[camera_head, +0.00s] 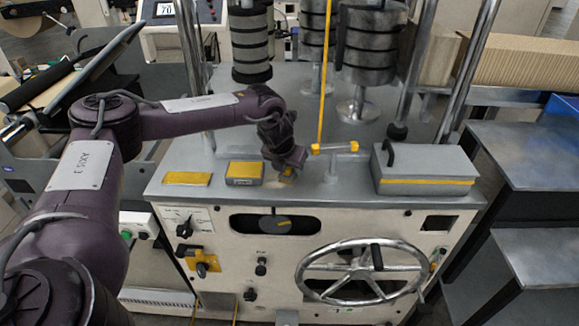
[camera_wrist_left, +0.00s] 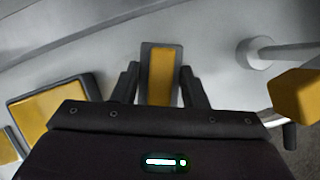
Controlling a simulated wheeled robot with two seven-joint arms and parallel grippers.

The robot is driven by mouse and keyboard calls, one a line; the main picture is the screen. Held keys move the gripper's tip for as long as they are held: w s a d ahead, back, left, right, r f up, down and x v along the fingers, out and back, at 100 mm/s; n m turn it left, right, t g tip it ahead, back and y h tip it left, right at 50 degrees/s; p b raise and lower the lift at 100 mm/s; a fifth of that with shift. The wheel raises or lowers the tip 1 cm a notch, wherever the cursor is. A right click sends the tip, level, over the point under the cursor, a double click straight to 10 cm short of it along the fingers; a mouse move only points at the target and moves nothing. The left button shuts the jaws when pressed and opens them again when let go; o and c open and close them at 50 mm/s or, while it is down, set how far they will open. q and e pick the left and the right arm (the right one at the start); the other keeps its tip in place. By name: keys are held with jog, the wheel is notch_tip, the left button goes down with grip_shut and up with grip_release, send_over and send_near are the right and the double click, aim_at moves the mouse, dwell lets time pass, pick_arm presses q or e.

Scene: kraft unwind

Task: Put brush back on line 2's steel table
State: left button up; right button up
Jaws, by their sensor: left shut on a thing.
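My left gripper (camera_head: 287,174) is over the front part of the grey machine top (camera_head: 330,192). In the left wrist view, the gripper (camera_wrist_left: 160,85) is shut on a narrow grey block with a yellow top (camera_wrist_left: 161,75), which I take to be the brush. It lies between the two dark fingers. In the head view the brush (camera_head: 288,179) is small and mostly hidden by the gripper, and I cannot tell whether it touches the surface. My right gripper is not in view. Which surface is line 2's steel table is not marked.
A yellow-topped grey box (camera_head: 244,172) and a flat yellow plate (camera_head: 187,179) lie left of the gripper. A yellow-ended bar on a post (camera_head: 335,149) and a grey case (camera_head: 425,168) stand right. Grey tables (camera_head: 535,150) are at far right.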

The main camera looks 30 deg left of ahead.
pick_arm(q)
jog(key=o, duration=0.9)
jog(key=shift+r, duration=0.15)
jog(key=shift+s+r, duration=0.1)
jog(key=shift+r, duration=0.15)
jog(key=b+v, duration=0.1)
jog(key=v, duration=1)
jog(key=shift+s+r+b, duration=0.1)
jog(key=shift+r+b, duration=0.05)
jog(key=shift+b, duration=0.25)
jog(key=shift+d, duration=0.1)
